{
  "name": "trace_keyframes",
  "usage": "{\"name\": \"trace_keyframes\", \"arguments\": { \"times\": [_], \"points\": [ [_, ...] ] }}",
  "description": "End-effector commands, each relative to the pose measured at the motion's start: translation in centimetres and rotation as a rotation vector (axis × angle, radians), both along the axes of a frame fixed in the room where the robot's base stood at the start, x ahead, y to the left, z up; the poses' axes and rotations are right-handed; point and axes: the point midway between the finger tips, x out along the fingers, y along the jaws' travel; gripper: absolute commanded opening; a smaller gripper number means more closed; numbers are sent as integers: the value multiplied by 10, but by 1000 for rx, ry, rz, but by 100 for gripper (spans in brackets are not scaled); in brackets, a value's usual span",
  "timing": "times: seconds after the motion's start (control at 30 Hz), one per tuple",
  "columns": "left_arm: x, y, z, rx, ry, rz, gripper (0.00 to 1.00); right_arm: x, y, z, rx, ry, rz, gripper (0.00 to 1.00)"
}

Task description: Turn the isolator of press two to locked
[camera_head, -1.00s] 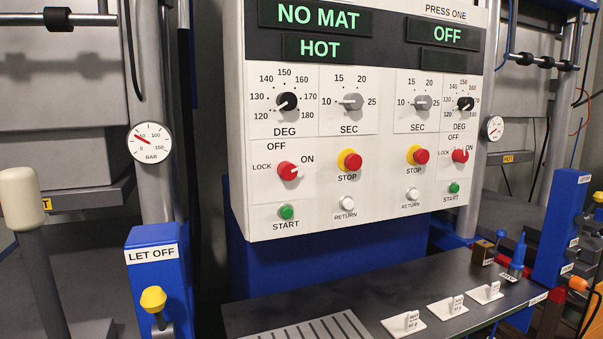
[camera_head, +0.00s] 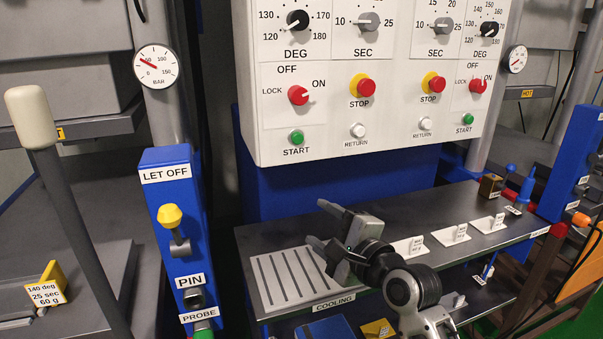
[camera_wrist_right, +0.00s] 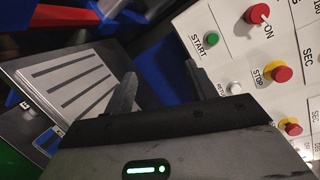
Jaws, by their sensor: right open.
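A red isolator knob (camera_head: 298,95) sits at the left of the white panel (camera_head: 330,135), among OFF, LOCK and ON labels; its mark points right, toward ON. It also shows in the wrist view (camera_wrist_right: 257,14). A second red isolator (camera_head: 477,86) is in the right column, its mark roughly upward between OFF and ON. The earlier picture has PRESS ONE above that right column; no press two label shows. My right gripper (camera_head: 316,225) is open and empty, below the panel and over the bench, apart from both knobs. Its fingers show in the wrist view (camera_wrist_right: 165,88). My left gripper is out of view.
Close to the left isolator are a green START button (camera_head: 297,137), a red STOP button (camera_head: 361,88) and a white RETURN button (camera_head: 357,131). The bench (camera_head: 400,215) below carries a slotted cooling plate (camera_head: 268,287) and white cards. A blue LET OFF post (camera_head: 165,158) stands left.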

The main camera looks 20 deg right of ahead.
Motion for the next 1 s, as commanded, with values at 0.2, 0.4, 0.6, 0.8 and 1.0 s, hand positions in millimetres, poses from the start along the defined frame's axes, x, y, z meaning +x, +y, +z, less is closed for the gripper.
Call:
{"name": "trace_keyframes", "arguments": {
  "times": [0.2, 0.4, 0.6, 0.8, 1.0],
  "points": [
    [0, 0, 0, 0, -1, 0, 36, 44, -31, 103, 713, -183, -22, 56],
    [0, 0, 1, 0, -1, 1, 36, 55, -42, 131, 914, -228, 3, 56],
    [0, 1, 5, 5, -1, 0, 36, 83, -37, 143, 914, -228, 4, 56],
    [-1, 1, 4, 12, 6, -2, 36, 124, -31, 160, 910, -228, 3, 56],
    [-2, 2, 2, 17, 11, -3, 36, 162, -24, 174, 909, -227, 2, 56]
  ]
}}
